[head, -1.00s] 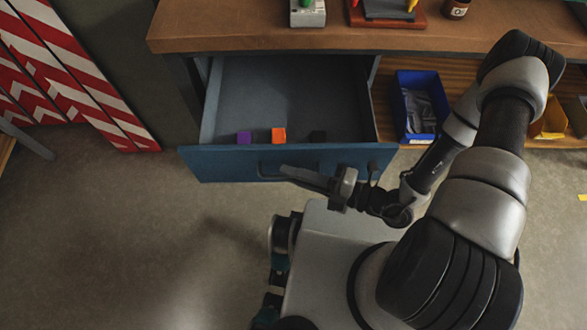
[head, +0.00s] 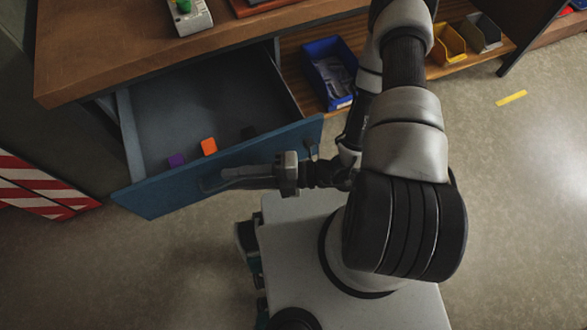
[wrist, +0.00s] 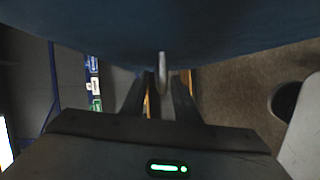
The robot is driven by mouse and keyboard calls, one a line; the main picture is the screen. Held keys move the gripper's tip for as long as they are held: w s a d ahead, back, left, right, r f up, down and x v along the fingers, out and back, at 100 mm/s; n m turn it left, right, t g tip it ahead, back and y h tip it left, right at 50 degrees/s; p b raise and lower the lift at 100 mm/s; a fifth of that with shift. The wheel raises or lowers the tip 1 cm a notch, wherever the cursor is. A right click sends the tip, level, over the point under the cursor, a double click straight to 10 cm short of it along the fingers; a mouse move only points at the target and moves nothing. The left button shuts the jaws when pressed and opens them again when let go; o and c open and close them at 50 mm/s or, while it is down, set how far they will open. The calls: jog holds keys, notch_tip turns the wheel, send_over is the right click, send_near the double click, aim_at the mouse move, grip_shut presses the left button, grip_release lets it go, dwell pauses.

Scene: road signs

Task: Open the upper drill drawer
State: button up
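The blue drawer (head: 163,194) under the wooden bench top is pulled well out, and its grey inside shows in the head view. A purple cube (head: 176,160), an orange cube (head: 208,146) and a dark block (head: 249,132) lie inside near the front panel. My gripper (head: 214,182) is at the outer face of this panel. In the wrist view, the drawer's handle (wrist: 162,72) stands between the two spread fingers, with a gap on each side. The blue panel fills the top of that view. The fingertips' exact contact with the handle cannot be told.
A blue bin (head: 329,73) and yellow and grey bins (head: 446,44) sit on the shelf to the right. The bench top (head: 110,45) overhangs the drawer. Red-and-white striped boards (head: 35,185) lean at the left. The floor in front is clear.

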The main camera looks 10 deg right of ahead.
jog(key=s+d+r, duration=0.1)
jog(key=s+d, duration=0.1)
jog(key=d, duration=1.4)
jog(key=shift+s+d+r+p, duration=0.2)
jog(key=shift+s+d+p, duration=0.1)
jog(key=shift+d+p, duration=0.15)
